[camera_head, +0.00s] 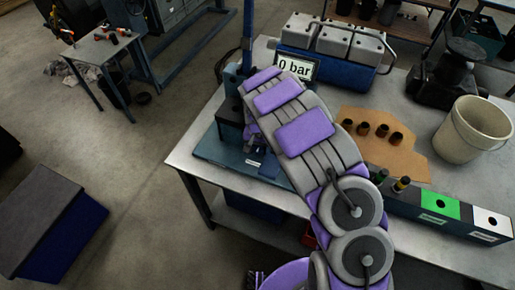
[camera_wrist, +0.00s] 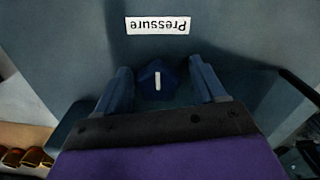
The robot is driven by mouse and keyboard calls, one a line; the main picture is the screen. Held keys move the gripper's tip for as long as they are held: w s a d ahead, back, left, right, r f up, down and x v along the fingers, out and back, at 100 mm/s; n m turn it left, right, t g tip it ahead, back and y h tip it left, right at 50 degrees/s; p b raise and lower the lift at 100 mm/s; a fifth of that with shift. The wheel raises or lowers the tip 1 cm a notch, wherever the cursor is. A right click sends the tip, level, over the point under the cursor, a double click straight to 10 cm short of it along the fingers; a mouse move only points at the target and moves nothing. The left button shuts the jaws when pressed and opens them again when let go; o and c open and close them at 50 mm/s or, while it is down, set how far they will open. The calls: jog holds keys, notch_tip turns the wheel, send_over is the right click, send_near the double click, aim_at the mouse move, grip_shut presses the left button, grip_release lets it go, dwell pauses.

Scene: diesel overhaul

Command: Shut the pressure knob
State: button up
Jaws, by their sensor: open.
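The pressure knob (camera_wrist: 156,88) is dark blue with a white line mark that runs up and down in the wrist view. It sits below a white "Pressure" label (camera_wrist: 158,25) that appears upside down. My gripper (camera_wrist: 158,68) is open, with one finger on each side of the knob. Small gaps seem to show between fingers and knob; I cannot tell if either touches. In the head view my arm covers the knob and most of the blue test stand (camera_head: 232,150). The stand's display (camera_head: 295,66) reads "0 bar".
The metal workbench (camera_head: 410,225) carries a grey-and-blue unit (camera_head: 333,45) behind the display. Cardboard (camera_head: 382,150) with several dark cylindrical parts, a white bucket (camera_head: 474,130) and a row of coloured boxes (camera_head: 440,207) lie to the right. Open floor (camera_head: 140,190) is at left.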

aim_at(258, 147)
jog(key=shift+r, duration=0.1)
notch_tip(258, 147, up, 17)
jog(key=p, duration=0.1)
dwell(0.3)
jog(key=shift+w+a, duration=0.1)
dwell(0.3)
